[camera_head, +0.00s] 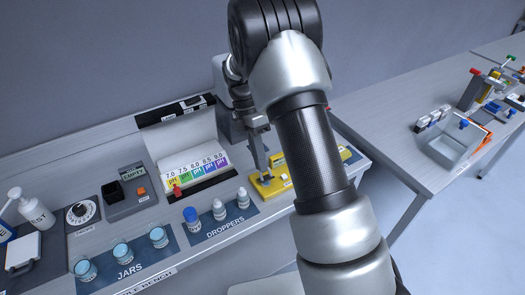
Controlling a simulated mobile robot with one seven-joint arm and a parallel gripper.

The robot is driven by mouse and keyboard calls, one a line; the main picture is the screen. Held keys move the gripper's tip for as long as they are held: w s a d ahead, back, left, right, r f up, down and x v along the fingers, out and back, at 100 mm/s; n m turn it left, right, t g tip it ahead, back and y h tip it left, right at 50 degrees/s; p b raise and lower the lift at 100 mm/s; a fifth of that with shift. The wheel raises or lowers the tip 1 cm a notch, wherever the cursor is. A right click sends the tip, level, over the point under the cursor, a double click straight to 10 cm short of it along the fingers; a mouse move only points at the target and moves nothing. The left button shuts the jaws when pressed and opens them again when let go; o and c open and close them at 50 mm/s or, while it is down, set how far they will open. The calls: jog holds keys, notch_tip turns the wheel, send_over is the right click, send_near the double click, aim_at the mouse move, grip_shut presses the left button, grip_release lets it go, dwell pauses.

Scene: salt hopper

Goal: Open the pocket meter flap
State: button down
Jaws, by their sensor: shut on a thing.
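The yellow pocket meter (277,189) lies on the bench to the right of the droppers, partly behind my arm. My gripper (264,177) reaches down onto it from above and is shut on a part of it. That part seems to be the flap, but it is too small and covered to tell how far it stands open. More yellow (351,155) shows to the right of my arm; I cannot tell whether it belongs to the meter.
Droppers (219,209) stand on a blue mat left of the meter, with a pH colour chart (195,173) behind. Jars (122,252) stand at front left, near a grey device (128,193). A second table with a clear tank (452,143) is at right, across a gap.

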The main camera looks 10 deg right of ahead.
jog(key=shift+w+a+g+h+p, duration=0.2)
jog(key=shift+w+g+h+p, duration=0.2)
jog(key=shift+w+g+p, duration=0.4)
jog(key=shift+s, duration=0.15)
jog(key=c, duration=1.9)
grip_release()
jog(key=v, duration=0.7)
jog(key=shift+w, duration=0.25)
jog(key=shift+r, duration=0.1)
